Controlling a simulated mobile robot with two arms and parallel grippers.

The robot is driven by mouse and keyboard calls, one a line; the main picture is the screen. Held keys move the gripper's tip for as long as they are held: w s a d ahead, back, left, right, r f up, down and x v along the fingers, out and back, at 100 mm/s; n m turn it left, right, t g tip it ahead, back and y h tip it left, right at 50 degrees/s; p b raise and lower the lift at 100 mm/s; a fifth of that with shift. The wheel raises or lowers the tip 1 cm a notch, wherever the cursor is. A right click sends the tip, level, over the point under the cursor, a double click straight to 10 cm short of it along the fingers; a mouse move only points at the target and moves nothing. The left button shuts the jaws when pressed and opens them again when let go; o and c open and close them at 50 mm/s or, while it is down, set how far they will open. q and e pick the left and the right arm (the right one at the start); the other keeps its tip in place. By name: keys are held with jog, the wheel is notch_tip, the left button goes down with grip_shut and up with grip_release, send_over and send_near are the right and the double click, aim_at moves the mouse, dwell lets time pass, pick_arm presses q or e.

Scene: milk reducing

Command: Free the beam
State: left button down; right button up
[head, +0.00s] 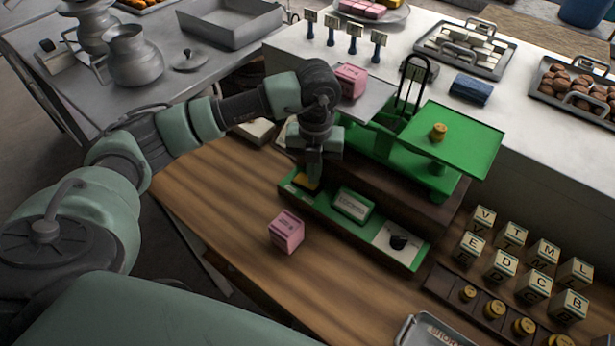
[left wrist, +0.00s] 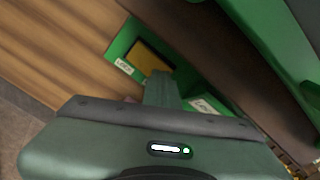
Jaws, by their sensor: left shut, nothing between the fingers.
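A green balance scale (head: 385,143) stands on a dark wooden base at the back of the wooden counter. Its right pan (head: 466,140) holds a brass weight (head: 438,131); a pink block (head: 350,80) sits at its grey left pan (head: 372,104). A green panel (head: 385,232) runs along the front, with a yellow pad (head: 302,181) at its left end, also in the left wrist view (left wrist: 148,58). My left gripper (head: 314,178) points down, shut and empty, right at the yellow pad; I cannot tell whether it touches. My right gripper is out of view.
A pink cube (head: 286,231) lies on the counter in front of the panel. Several lettered cubes (head: 502,265) and a rack of brass weights (head: 495,309) stand at the right. A metal tray (head: 436,333) is at the bottom edge. The front left counter is clear.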

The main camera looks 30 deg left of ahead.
pick_arm(q)
jog(key=shift+r+p, duration=1.6)
jog(key=shift+r, duration=1.55)
jog(key=shift+f, duration=0.1)
